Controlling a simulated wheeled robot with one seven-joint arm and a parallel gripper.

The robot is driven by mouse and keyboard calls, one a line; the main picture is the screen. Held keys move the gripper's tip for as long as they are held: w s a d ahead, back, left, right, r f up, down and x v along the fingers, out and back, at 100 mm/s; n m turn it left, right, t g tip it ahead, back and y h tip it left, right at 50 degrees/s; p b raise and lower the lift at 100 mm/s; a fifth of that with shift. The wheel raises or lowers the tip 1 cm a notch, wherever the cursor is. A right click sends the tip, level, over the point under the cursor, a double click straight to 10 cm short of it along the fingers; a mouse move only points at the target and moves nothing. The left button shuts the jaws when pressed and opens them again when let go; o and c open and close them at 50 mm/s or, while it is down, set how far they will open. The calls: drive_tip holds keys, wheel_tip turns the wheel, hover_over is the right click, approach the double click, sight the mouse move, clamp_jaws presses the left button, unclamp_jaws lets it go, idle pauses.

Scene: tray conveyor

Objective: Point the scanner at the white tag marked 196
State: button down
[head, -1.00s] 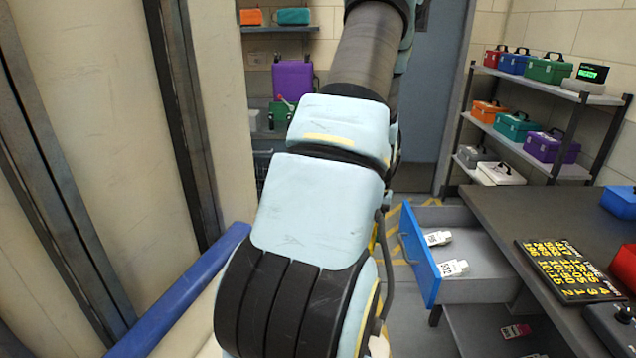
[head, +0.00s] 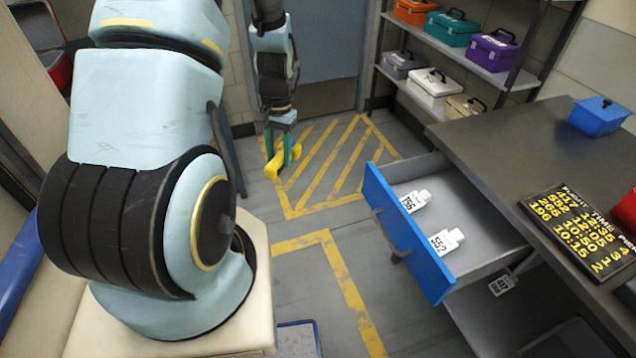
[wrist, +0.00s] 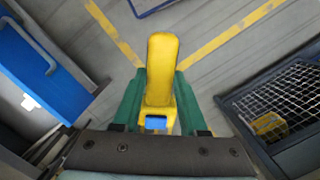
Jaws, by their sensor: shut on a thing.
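My gripper (head: 280,150) is shut on a yellow scanner (head: 274,167) and holds it in the air above the striped floor, left of the open drawer. The scanner also shows in the wrist view (wrist: 161,75), between the green fingers, with a small blue patch near its base. The white tag marked 196 (head: 409,203) lies in the open blue-fronted drawer (head: 490,262), at its far left. A second white tag marked 552 (head: 442,242) lies nearer in the same drawer. The scanner is apart from both tags.
A third tag (head: 502,284) shows below the drawer, partly hidden. The dark desk (head: 485,130) holds a blue box (head: 598,116) and a number board (head: 577,232). A shelf rack (head: 508,76) with toolboxes stands behind. A wire basket (wrist: 290,92) is at right in the wrist view.

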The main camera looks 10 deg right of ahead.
drive_tip(key=s+d+f+m+y, duration=0.2)
drive_tip(key=s+d+m+y, duration=0.1)
drive_tip(key=s+d+m, duration=0.7)
drive_tip(key=d+f+b, duration=0.4)
drive_tip(key=f+b, duration=0.2)
drive_tip(key=f, duration=0.2)
drive_tip(key=shift+d+t, duration=0.25)
drive_tip(key=shift+t, duration=0.05)
drive_tip(key=shift+f, duration=0.1)
idle(1.0)
